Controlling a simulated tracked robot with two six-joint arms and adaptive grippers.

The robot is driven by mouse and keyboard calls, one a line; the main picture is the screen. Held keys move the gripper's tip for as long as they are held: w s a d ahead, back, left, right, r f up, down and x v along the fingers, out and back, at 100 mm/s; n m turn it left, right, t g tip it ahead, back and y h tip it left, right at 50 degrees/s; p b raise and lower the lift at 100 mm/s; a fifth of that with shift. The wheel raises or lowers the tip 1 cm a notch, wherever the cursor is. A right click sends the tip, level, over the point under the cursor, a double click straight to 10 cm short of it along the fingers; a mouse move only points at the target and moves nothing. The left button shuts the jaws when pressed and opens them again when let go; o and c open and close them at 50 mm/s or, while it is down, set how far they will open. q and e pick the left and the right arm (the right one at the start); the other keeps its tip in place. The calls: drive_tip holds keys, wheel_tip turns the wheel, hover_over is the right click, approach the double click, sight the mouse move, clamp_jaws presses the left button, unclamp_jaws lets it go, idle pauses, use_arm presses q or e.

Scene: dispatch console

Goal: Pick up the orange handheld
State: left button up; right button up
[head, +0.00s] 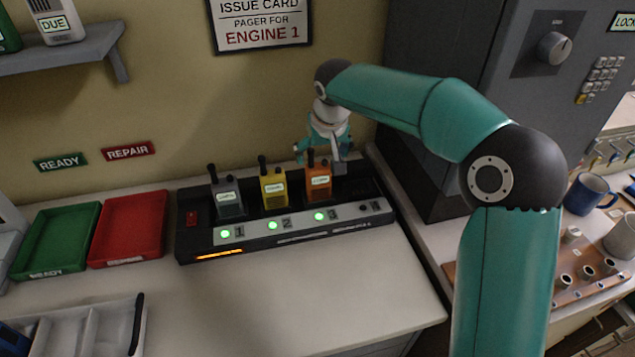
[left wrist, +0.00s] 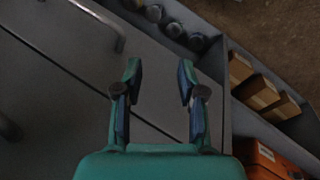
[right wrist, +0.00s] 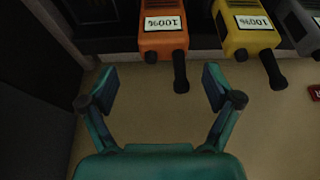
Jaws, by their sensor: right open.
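The orange handheld (head: 319,184) stands upright in slot 3 of the dark charger (head: 190,243), above a lit green light. In the right wrist view the orange handheld (right wrist: 162,40) shows a 100% label, and its black antenna points toward the space between the fingertips. My right gripper (head: 328,155) is open and empty, just behind and above it at the wall side; whether a finger touches it I cannot tell. The right wrist view shows my right gripper (right wrist: 160,84) with spread fingers. My left gripper (left wrist: 160,70) is open and empty, away from the charger.
A yellow handheld (head: 273,190) and a grey handheld (head: 228,204) stand left of the orange one. Slot 4 looks empty. A grey cabinet (head: 440,150) rises close on the right. Green (head: 25,268) and red (head: 98,262) trays lie left; the counter in front is clear.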

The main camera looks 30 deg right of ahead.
sight(318, 166)
drive_tip(key=shift+s+a+p+x, duration=0.15)
drive_tip(key=shift+p+x, duration=0.2)
drive_tip(key=shift+x, duration=1)
drive_tip(key=shift+s+a+p+x, duration=0.15)
drive_tip(key=shift+p+x, duration=0.2)
drive_tip(key=shift+x, duration=1)
drive_tip(key=shift+f, duration=0.1)
drive_tip(key=shift+c, duration=0.2)
drive_tip(key=c, duration=1.4)
drive_tip(key=shift+w, duration=0.1)
drive_tip(key=shift+c, duration=0.2)
